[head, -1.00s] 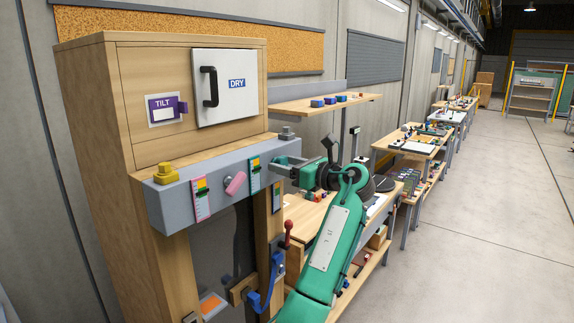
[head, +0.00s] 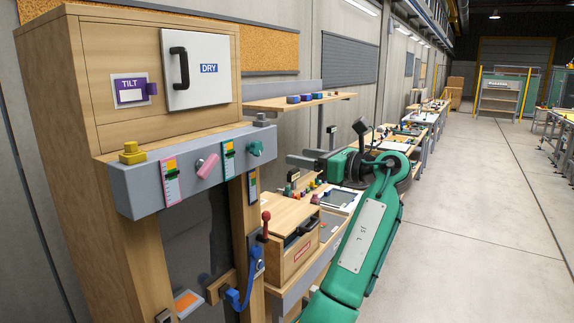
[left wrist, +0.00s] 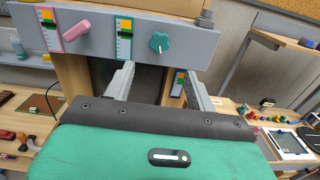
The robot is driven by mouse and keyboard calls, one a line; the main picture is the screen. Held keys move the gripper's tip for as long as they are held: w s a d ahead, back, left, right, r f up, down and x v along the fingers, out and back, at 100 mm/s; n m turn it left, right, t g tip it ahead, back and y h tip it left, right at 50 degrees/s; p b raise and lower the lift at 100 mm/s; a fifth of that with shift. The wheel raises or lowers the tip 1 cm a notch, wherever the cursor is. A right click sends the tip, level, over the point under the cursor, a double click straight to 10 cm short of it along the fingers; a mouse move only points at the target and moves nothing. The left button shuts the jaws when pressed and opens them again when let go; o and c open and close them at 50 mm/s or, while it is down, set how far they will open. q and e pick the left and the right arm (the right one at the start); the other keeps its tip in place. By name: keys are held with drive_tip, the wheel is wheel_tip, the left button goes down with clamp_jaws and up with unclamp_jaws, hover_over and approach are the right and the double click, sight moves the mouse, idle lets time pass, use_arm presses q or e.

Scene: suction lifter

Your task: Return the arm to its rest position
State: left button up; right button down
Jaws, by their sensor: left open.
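My left gripper (head: 303,160) is to the right of the grey control panel (head: 150,198) of the wooden cabinet. Its fingers are apart and empty, with a gap to the teal knob (head: 255,149). In the left wrist view the two open fingers of my left gripper (left wrist: 160,82) point toward the panel, below the teal knob (left wrist: 159,42). My green left arm (head: 365,235) comes up from the bottom of the head view. My right gripper is in neither view.
A red-tipped lever (head: 265,225) is below. A wooden box (head: 290,242) stands on the bench behind my arm. The floor (head: 480,220) at right is open.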

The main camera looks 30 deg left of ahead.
use_arm(q)
drive_tip(key=shift+s+d, duration=0.1)
drive_tip(key=shift+d, duration=0.6)
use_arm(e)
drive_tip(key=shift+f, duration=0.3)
